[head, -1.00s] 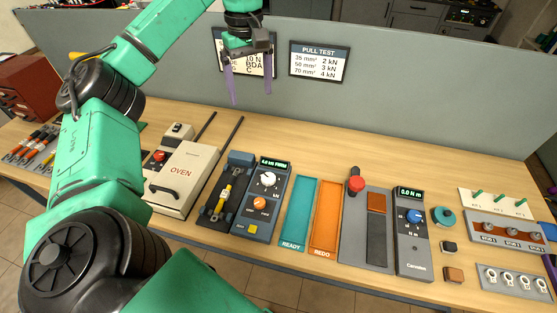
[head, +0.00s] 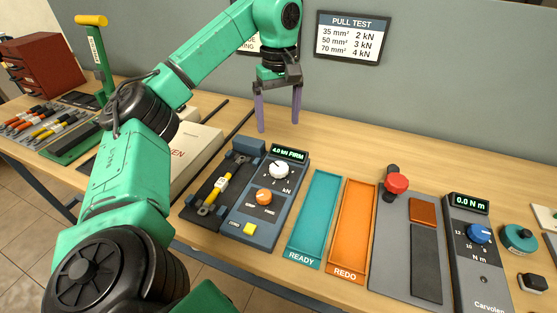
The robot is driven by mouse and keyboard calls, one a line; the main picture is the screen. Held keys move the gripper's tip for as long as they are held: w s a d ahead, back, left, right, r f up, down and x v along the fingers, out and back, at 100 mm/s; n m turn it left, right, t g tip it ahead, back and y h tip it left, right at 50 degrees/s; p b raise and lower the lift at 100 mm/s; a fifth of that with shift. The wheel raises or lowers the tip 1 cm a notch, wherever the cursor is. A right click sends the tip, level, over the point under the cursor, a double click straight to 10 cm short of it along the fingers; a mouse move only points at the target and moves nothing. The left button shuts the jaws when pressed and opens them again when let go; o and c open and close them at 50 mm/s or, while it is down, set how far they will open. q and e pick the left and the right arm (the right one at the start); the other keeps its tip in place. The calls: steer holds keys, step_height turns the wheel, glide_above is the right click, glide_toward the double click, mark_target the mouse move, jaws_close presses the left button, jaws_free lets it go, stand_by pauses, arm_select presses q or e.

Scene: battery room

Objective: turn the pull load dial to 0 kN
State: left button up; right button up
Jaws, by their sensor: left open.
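The pull tester (head: 262,205) stands mid-bench, a dark blue-grey box. Its white pull load dial (head: 279,169) is marked kN and sits below a green display (head: 289,153) that appears to read 4.0 kN FIRM. An orange knob (head: 264,197) and a yellow button (head: 249,228) are lower on the same panel. A cable piece with a yellow sleeve (head: 221,186) lies in the bed to its left. My left gripper (head: 279,127) has two purple fingers spread apart, empty, pointing down above and behind the dial, not touching it. My right gripper is not in view.
The oven (head: 198,150) is left of the tester, partly hidden by my left arm. A teal READY tray (head: 317,215) and orange REDO tray (head: 354,225) lie to the right. Farther right are a red knob (head: 397,183) and a torque meter (head: 471,235). A PULL TEST sign (head: 351,36) hangs behind.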

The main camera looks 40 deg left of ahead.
mark_target(278, 166)
arm_select(q)
step_height(278, 166, down, 14)
steer(key=shift+f, duration=0.1)
steer(key=c, duration=1.4)
steer(key=shift+o, duration=0.2)
